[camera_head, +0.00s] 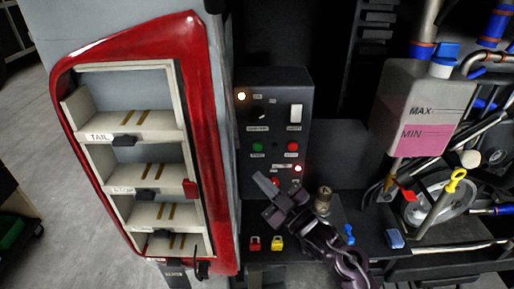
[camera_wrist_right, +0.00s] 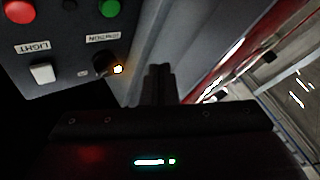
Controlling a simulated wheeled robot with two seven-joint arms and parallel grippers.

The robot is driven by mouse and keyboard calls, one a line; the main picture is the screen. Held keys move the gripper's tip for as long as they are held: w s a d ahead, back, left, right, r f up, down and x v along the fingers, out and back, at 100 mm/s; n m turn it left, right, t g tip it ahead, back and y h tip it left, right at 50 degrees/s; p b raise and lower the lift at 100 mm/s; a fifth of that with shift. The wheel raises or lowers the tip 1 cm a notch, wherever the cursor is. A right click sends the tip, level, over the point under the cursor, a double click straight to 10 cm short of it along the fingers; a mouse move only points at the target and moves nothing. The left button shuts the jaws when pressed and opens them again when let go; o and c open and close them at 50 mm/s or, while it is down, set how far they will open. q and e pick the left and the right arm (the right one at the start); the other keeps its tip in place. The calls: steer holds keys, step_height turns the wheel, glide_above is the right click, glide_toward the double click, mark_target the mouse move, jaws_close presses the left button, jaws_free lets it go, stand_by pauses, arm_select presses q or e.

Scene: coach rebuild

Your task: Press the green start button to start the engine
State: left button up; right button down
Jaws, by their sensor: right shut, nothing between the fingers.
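The green button (camera_head: 257,147) is on the dark control box, left of a red button (camera_head: 292,147). The green button also shows at the top edge of the right wrist view (camera_wrist_right: 111,8), with the red button to its left (camera_wrist_right: 18,10). My right gripper (camera_head: 260,179) is in front of the lower part of the box, below the green button in the head view. Its fingers are shut and empty, and they look apart from the green button. The gripper fingers show dark in the right wrist view (camera_wrist_right: 158,80). My left gripper is not in view.
The control box (camera_head: 272,78) has a white switch (camera_head: 296,113), a black knob (camera_head: 257,114) and a lit lamp (camera_head: 241,96). A red-framed shelf unit (camera_head: 208,110) stands close on the left. A fluid tank (camera_head: 407,95), hoses and a yellow-handled dipstick (camera_head: 454,180) crowd the right.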

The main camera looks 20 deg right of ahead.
steer(key=b, duration=0.4)
glide_toward(258, 147)
steer(key=shift+w+a+r, duration=0.3)
steer(key=shift+w+a, duration=0.4)
steer(key=shift+a, duration=0.05)
steer(key=shift+w+a+r, duration=0.35)
steer(key=shift+w+a, duration=0.35)
steer(key=shift+a, duration=0.1)
steer(key=shift+w+a+r, duration=0.3)
steer(key=shift+w+a, duration=0.4)
steer(key=shift+a, duration=0.05)
steer(key=shift+w, duration=0.1)
steer(key=shift+w+d, duration=0.1)
steer(key=shift+w, duration=0.2)
steer(key=shift+w+d+b, duration=0.15)
steer(key=shift+w+b, duration=0.15)
steer(key=shift+w, duration=0.15)
stand_by(0.6)
steer(key=shift+s, duration=0.1)
steer(key=shift+s+a+p, duration=0.25)
steer(key=shift+s+p, duration=0.2)
steer(key=shift+s, duration=0.35)
